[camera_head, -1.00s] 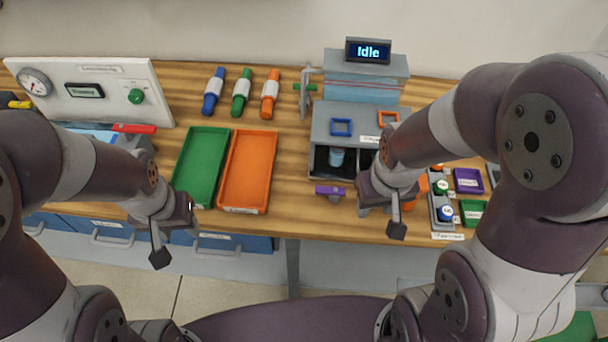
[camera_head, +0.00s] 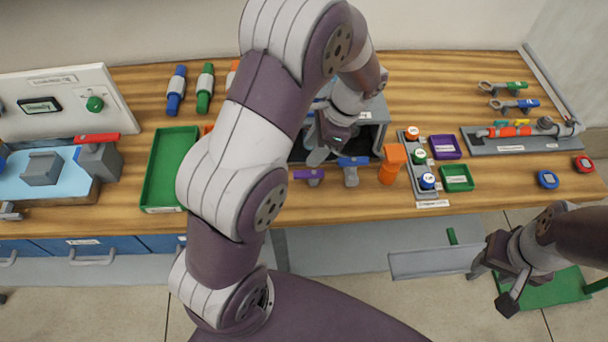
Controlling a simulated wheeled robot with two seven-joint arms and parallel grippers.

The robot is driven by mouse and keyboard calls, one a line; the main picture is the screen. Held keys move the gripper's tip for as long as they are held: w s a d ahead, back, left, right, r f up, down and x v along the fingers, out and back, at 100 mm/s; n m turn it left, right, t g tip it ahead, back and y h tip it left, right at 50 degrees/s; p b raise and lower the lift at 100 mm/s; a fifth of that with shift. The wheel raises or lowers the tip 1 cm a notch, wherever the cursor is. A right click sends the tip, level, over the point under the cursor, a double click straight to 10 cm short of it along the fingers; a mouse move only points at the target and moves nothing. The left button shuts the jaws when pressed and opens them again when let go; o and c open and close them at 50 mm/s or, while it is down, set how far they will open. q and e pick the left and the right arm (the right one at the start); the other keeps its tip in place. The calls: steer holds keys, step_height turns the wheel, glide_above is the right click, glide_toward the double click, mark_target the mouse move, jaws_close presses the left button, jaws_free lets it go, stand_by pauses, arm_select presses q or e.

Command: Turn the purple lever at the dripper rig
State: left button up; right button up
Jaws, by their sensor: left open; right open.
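The purple lever (camera_head: 308,174) sticks out at the front of the dripper rig (camera_head: 376,110), near the front edge of the bench. A blue lever (camera_head: 353,161) on a grey stem is just to its right. My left gripper (camera_head: 322,148) is open at the front of the rig, just above and behind the purple lever in the picture, and appears apart from it. My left arm hides most of the rig, including its display. My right gripper (camera_head: 492,287) is open and empty, low at the right, in front of the bench.
An orange block-like part (camera_head: 392,164) stands right of the blue lever. Beyond it are a button strip (camera_head: 424,190), a purple tray (camera_head: 460,147) and a small green tray (camera_head: 472,179). A large green tray (camera_head: 155,175) lies left.

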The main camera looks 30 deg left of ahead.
mark_target(300, 174)
arm_select(q)
steer(key=x, duration=0.3)
steer(key=shift+s+a, duration=0.1)
steer(key=x, duration=0.4)
steer(key=shift+w+f+p, duration=0.3)
steer(key=shift+f+p, duration=0.1)
steer(key=shift+s+a+f, duration=0.15)
steer(key=shift+s+f, duration=0.15)
steer(key=shift+f, duration=0.15)
arm_select(e)
steer(key=shift+w+a+f, duration=0.1)
steer(key=shift+a+f, duration=0.05)
steer(key=shift+f, duration=0.65)
